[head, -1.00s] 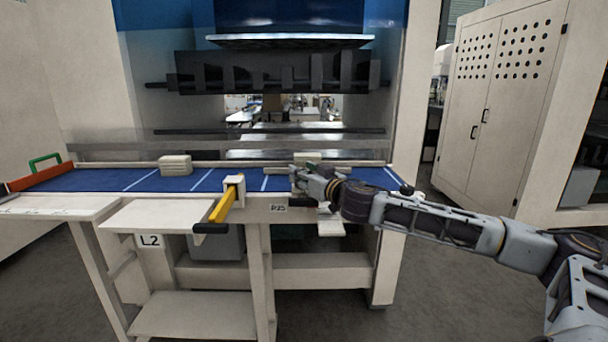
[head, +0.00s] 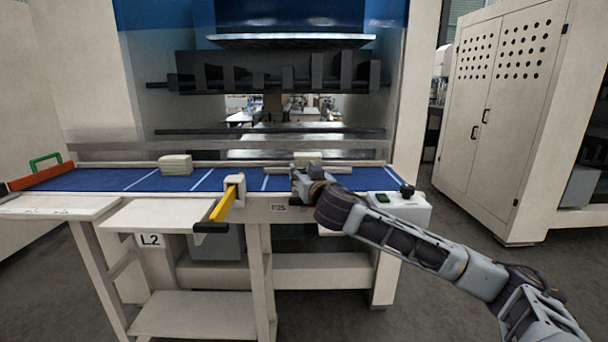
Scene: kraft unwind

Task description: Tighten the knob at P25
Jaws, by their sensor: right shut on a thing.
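The P25 label (head: 279,207) is on the front edge of the blue-topped table. My right gripper (head: 303,182) is at the table edge just right of and above this label. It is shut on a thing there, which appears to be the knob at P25. The fingers and my arm hide the knob, so its shape and turn angle cannot be seen. My left gripper is not in view.
A white box (head: 402,208) with a black knob and green button stands at the table's right end, near my forearm. A yellow-handled lever (head: 223,206) sticks out left of P25. Pale blocks (head: 175,165) lie on the blue surface (head: 140,180).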

